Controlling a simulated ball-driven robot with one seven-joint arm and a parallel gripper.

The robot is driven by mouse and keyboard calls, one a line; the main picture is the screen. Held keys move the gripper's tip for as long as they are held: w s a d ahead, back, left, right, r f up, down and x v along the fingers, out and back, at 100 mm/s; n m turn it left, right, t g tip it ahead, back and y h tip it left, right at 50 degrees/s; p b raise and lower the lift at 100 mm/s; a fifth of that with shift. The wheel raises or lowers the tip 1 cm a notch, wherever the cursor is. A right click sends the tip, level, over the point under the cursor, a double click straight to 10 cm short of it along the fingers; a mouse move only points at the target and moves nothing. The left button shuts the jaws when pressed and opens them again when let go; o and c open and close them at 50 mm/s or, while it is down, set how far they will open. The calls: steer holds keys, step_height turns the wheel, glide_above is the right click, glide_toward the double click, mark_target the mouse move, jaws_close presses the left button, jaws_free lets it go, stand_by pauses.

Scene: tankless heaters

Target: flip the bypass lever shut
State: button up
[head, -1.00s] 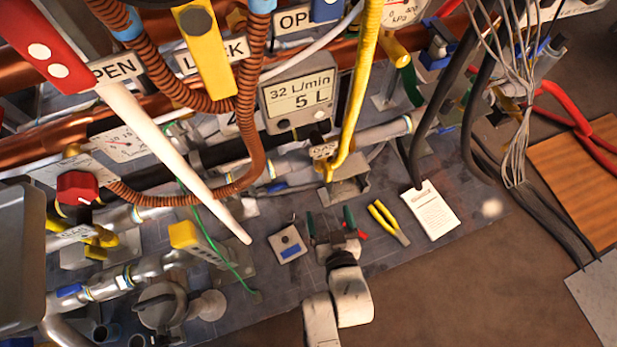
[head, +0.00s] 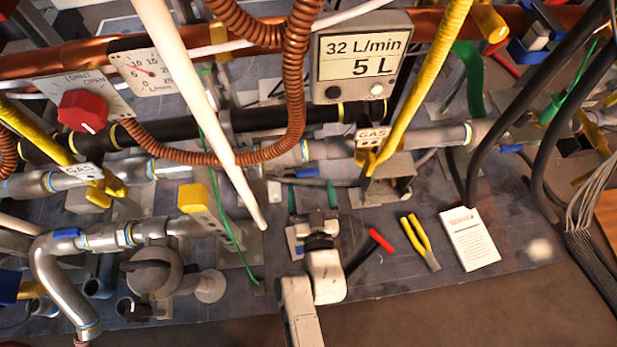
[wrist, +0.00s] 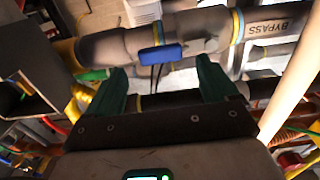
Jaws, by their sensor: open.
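In the wrist view, a blue lever (wrist: 161,53) sits on a grey pipe beside a label reading BYPASS (wrist: 269,28). The lever lies roughly along the pipe. My gripper (wrist: 164,82) is open, with one dark green finger on each side below the lever. Nothing is between the fingers, and they appear apart from the lever. In the head view my gripper (head: 312,196) reaches toward the pipes, its two fingers spread. A small blue part (head: 306,172) just beyond it may be the same lever; it is too small to be sure.
A hanging white rod (head: 190,100) comes down just left of my gripper. A brown coiled hose (head: 296,85) loops above. A yellow gas pipe (head: 425,80) stands to the right. Yellow pliers (head: 420,240) and a white tag (head: 469,238) lie on the panel.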

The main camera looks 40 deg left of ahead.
mark_target(308, 174)
steer(key=shift+x, duration=2)
steer(key=shift+c, duration=0.4)
steer(key=c, duration=1.4)
steer(key=shift+r, duration=0.1)
steer(key=shift+c, duration=0.2)
